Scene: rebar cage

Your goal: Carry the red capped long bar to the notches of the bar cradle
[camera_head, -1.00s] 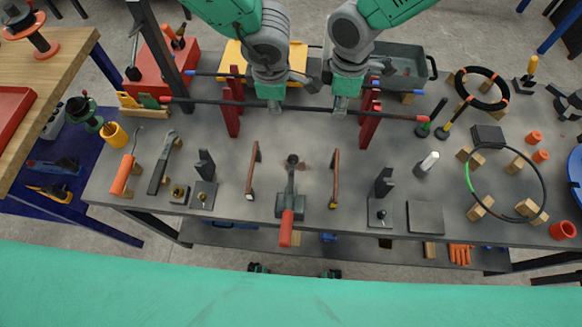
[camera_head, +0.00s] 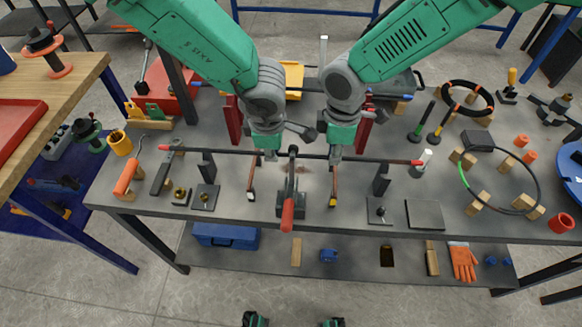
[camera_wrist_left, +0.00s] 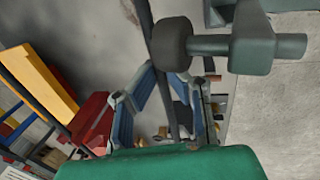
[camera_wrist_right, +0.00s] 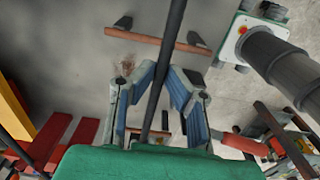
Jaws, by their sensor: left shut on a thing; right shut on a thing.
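The red capped long bar (camera_head: 225,151) is held roughly level across the table, a red cap at each end. My left gripper (camera_head: 268,154) is shut on it left of its middle; my right gripper (camera_head: 337,157) is shut on it right of its middle. The bar runs between the fingers in the left wrist view (camera_wrist_left: 172,110) and right wrist view (camera_wrist_right: 162,80). Two dark upright posts on plates, which look like the bar cradle, stand near the bar: left post (camera_head: 208,167), right post (camera_head: 381,181). Their notches are too small to make out. The bar appears apart from both.
A bending tool with a red handle (camera_head: 287,214) stands between the posts, its top close to the bar. Red stands (camera_head: 233,120) are behind, partly hidden by my arms. Hand tools lie at left; a wire ring (camera_head: 463,172) on wooden blocks lies at right.

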